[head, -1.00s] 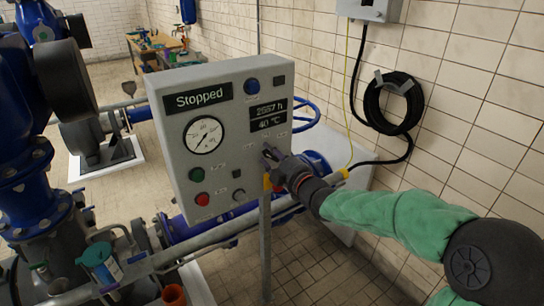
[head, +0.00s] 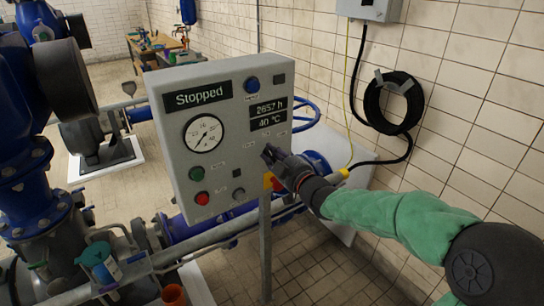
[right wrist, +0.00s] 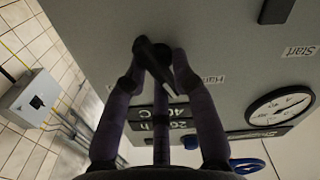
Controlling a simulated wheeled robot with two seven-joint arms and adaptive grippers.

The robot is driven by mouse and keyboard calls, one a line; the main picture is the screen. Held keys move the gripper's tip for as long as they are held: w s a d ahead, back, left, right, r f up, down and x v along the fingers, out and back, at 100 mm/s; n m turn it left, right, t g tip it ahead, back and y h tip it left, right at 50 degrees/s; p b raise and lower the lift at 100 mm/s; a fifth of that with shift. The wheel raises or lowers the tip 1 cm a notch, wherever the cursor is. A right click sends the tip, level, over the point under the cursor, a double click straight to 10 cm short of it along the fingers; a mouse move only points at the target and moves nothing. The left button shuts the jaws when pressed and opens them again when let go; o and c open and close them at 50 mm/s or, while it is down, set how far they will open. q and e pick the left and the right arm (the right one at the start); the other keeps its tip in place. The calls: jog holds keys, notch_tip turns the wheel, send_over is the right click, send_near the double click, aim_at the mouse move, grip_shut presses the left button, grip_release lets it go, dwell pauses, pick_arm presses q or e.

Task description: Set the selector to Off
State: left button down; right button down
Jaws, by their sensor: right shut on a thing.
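The grey control panel (head: 237,128) stands on a post in the middle of the head view; its display reads "Stopped" (head: 197,95). The selector (right wrist: 154,62) is a black knob with a pale pointer mark, on the panel face in the right wrist view. A "Hand" label (right wrist: 213,79) is beside it; I cannot read an Off label. My right gripper (head: 270,157) is shut on the selector, one finger on each side. It shows close up in the right wrist view (right wrist: 157,66). In the head view the fingers mostly hide the knob. My left gripper is out of view.
The panel also carries a round gauge (head: 204,134), a green button (head: 196,174), a red button (head: 202,198) and a blue lamp (head: 252,86). A coiled black hose (head: 394,103) hangs on the tiled wall at right. Blue pumps and pipes stand at left.

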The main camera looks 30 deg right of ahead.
jog(key=m, duration=0.4)
jog(key=shift+d+r+m, duration=0.1)
jog(key=shift+d+m, duration=0.15)
jog(key=shift+m, duration=0.15)
dwell(0.4)
jog(key=c, duration=1.1)
grip_release()
jog(key=shift+c, duration=0.2)
jog(key=s, duration=1.2)
jog(key=shift+d, duration=0.2)
jog(key=shift+w+f, duration=0.1)
jog(key=shift+f, duration=0.1)
